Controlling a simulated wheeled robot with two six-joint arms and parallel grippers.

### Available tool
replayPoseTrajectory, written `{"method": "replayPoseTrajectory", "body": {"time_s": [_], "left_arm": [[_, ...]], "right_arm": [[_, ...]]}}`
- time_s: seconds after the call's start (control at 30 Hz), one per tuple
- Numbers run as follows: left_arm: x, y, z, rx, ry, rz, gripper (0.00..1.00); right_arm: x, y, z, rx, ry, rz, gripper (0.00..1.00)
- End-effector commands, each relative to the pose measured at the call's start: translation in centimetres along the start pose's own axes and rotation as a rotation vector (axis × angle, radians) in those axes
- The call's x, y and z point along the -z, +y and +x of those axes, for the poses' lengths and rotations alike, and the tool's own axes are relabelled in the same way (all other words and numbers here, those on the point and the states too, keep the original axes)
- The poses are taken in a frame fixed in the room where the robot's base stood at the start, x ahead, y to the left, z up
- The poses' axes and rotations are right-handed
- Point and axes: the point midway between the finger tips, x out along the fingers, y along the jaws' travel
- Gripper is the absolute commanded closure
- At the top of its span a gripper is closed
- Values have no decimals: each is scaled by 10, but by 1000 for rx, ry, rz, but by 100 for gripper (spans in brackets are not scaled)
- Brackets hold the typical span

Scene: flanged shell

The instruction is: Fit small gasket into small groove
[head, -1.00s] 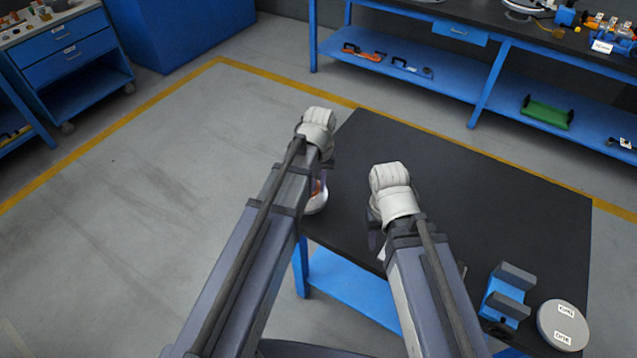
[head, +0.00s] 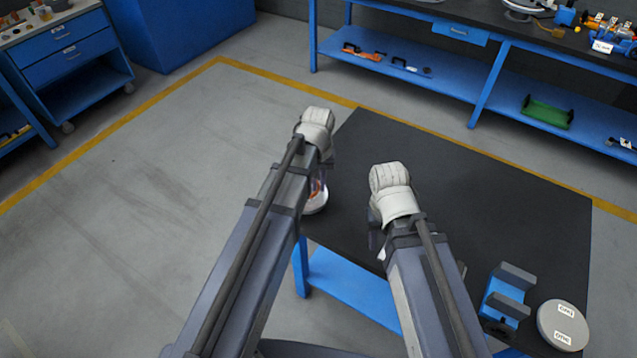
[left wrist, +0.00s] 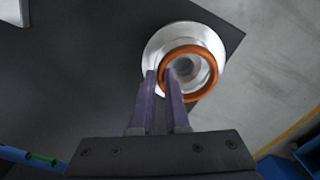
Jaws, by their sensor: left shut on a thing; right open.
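The orange gasket (left wrist: 216,71) is a thin ring. My left gripper (left wrist: 161,76), with purple fingers, is shut on its left rim in the left wrist view. The ring overlaps the silver flanged shell (left wrist: 152,50) and sits a little off its centre. I cannot tell whether ring and shell touch, and the groove cannot be made out. In the head view the shell (head: 315,207) stands at the table's left edge, partly hidden by my left arm. My right gripper (head: 376,236) is open, mostly hidden by its arm, above the table's front part.
The dark table (head: 480,200) is mostly clear behind my arms. A blue and grey cradle (head: 507,293) and a round grey labelled disc (head: 563,324) are at its front right. A blue workbench (head: 400,75) stands at the back. Open floor lies left of the table.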

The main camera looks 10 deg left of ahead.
Motion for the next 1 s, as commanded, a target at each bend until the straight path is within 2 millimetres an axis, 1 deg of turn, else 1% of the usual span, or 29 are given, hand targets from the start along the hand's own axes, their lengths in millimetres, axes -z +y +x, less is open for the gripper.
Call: {"method": "replayPoseTrajectory", "body": {"time_s": [1.0], "left_arm": [[0,0,24,0,0,0,100]], "right_arm": [[1,-2,24,0,0,0,50]]}}
